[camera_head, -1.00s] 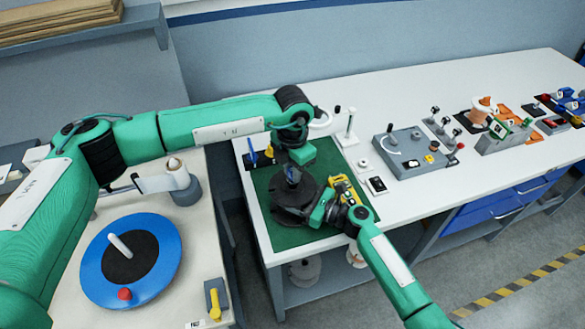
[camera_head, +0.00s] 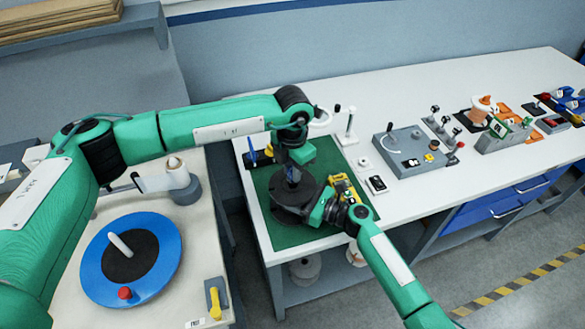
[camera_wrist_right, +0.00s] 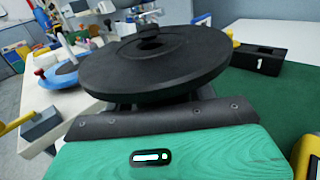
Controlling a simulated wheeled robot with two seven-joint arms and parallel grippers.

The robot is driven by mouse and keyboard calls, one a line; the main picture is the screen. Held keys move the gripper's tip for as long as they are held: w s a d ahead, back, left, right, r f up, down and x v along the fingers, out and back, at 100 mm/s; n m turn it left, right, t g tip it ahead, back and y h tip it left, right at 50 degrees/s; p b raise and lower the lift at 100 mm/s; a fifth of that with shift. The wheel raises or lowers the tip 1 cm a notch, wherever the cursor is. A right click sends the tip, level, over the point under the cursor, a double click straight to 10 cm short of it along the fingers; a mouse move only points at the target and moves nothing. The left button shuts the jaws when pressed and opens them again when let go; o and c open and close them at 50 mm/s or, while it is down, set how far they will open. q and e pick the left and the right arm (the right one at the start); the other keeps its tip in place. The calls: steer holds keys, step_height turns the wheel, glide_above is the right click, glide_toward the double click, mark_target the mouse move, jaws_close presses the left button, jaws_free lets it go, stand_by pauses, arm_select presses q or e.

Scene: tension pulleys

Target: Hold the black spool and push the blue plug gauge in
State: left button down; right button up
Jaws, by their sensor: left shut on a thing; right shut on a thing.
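The black spool (camera_head: 284,205) sits on the green mat (camera_head: 315,235) at the near end of the long bench. Its broad flange (camera_wrist_right: 150,72) and raised centre hub fill the upper middle of the right wrist view. My right gripper (camera_head: 318,207) is shut on the spool from its right side. My left gripper (camera_head: 293,166) points down above the spool's centre, shut on the blue plug gauge (camera_head: 293,175). Only a small dark blue part of the gauge shows below the fingers. How deep its tip sits in the spool is hidden.
A yellow object (camera_head: 345,187) lies close to my right gripper. A blue-handled item (camera_head: 251,152) stands at the mat's back left. A black block marked 1 (camera_wrist_right: 260,59) is beyond the spool. A grey control box (camera_head: 410,150) stands farther right on the bench.

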arm_select(q)
steer(key=shift+f, duration=0.1)
steer(key=shift+f, duration=0.95)
steer(key=c, duration=1.2)
jaws_free()
steer(key=shift+f, duration=0.1)
step_height(320, 180, up, 12)
steer(key=shift+r, duration=0.1)
